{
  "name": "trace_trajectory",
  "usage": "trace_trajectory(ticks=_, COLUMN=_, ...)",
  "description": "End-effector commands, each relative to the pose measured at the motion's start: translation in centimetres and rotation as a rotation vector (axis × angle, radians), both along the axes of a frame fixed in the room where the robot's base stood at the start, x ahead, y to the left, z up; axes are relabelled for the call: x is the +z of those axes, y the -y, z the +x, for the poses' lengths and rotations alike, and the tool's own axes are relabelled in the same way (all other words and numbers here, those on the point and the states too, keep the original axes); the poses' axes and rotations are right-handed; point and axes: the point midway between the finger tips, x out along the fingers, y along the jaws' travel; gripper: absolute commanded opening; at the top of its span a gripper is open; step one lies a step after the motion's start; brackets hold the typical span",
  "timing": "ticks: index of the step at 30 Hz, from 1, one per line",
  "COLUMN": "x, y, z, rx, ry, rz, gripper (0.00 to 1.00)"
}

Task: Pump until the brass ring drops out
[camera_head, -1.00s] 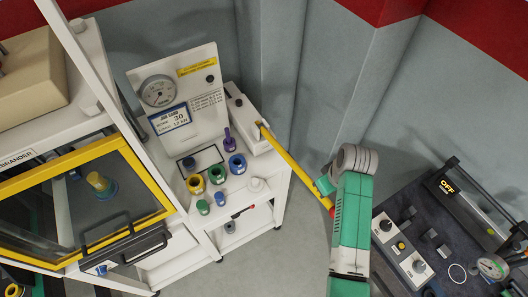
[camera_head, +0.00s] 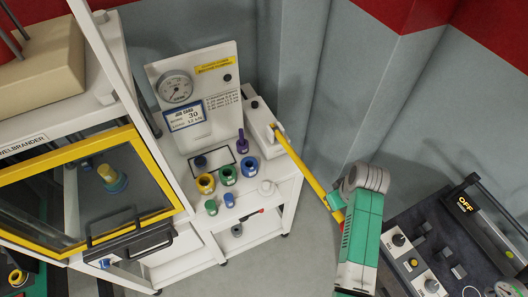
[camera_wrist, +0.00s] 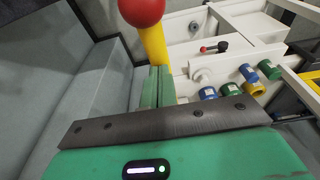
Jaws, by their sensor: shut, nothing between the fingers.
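The yellow pump lever (camera_head: 300,165) slopes down to the right from a white pump housing (camera_head: 262,122) on the test cart, and has a red end. In the wrist view the lever (camera_wrist: 154,46) and its red knob (camera_wrist: 142,11) are just beyond my fingertips. My gripper (camera_wrist: 157,72) is shut and empty beside the lever's end; I cannot tell whether it touches. It also shows in the head view (camera_head: 335,200). A brass-coloured piece (camera_head: 107,173) sits in a blue holder behind the yellow-framed window. A yellow ring (camera_head: 206,183) stands on the cart; which is the brass ring is unclear.
A panel with a gauge (camera_head: 175,87) stands on the cart. Green and blue rings (camera_head: 249,168) and a purple tool (camera_head: 242,142) are near the yellow ring. A dark control bench (camera_head: 440,235) is at right. The wall is close behind the lever.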

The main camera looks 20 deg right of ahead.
Motion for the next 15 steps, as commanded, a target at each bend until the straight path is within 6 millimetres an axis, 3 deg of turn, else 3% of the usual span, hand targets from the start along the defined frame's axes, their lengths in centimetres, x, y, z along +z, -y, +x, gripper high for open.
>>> trace_trajectory(ticks=1, x=-2.0, y=-0.1, z=-0.1, rx=0.001, ry=-0.003, rz=0.002, gripper=0.0)
trace_trajectory(ticks=15, x=-11.0, y=0.0, z=-0.4, rx=0.001, ry=-0.002, rz=0.003, gripper=0.0)
